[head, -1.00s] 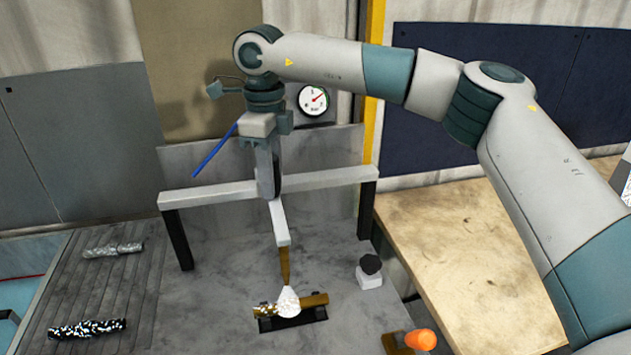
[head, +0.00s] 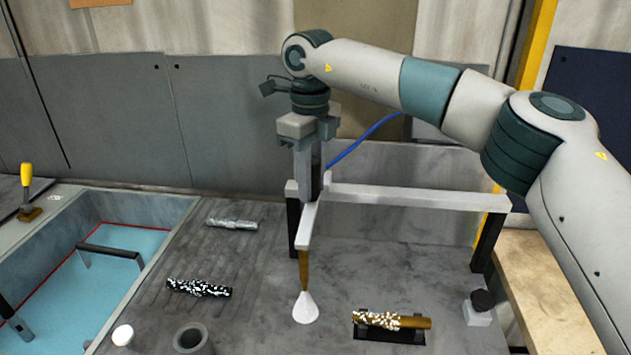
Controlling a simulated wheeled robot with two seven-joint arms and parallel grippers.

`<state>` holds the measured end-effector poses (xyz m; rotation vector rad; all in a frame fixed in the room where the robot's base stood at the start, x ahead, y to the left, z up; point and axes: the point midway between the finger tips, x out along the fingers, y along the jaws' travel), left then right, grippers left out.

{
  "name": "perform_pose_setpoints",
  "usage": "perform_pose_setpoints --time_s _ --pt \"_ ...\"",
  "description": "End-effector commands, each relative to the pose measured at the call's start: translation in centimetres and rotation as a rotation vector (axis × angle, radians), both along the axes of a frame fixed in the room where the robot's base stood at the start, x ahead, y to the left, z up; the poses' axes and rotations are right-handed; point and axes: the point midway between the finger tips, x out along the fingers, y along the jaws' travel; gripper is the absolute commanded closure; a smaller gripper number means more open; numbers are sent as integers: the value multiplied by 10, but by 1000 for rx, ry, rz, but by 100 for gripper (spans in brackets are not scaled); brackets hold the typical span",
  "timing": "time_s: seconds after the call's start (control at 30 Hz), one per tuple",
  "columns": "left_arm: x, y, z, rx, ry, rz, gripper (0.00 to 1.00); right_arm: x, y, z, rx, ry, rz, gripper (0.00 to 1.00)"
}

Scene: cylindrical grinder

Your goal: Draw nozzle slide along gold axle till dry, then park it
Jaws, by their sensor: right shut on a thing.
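The gold axle (head: 415,322) lies in a dark cradle (head: 388,337). White droplets cover its left part, and its right part looks bare. The nozzle slide (head: 308,222) sits at the left end of the pale rail (head: 400,198). Its brass nozzle (head: 304,270) points down, with a white cone (head: 305,308) below its tip, left of the axle and apart from it. My right gripper (head: 308,150) is shut on the slide's upright part from above; the fingertips are hard to make out. My left gripper is not in view.
A black speckled axle (head: 198,288) and a silver axle (head: 232,224) lie on the grooved board at left. Beyond is a blue-filled tank (head: 100,275) with a yellow lever (head: 27,180). A grey cup (head: 193,340) stands in front. A black knob (head: 482,301) on a white block stands right.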

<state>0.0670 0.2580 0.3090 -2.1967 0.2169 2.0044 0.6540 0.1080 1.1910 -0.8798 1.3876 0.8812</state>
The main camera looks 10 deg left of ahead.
Motion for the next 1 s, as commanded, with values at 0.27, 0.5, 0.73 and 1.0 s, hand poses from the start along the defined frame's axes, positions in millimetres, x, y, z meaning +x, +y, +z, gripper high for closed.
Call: perform_pose_setpoints --time_s 0.27,0.5,0.73,1.0 --pt "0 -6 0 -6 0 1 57 -1 3 1 7 -1 3 57" --pt "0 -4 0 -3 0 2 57 0 2 1 5 -1 2 57" --pt "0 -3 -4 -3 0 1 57 0 2 12 4 -3 1 57" --pt "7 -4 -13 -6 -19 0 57 0 3 52 5 -4 1 57"
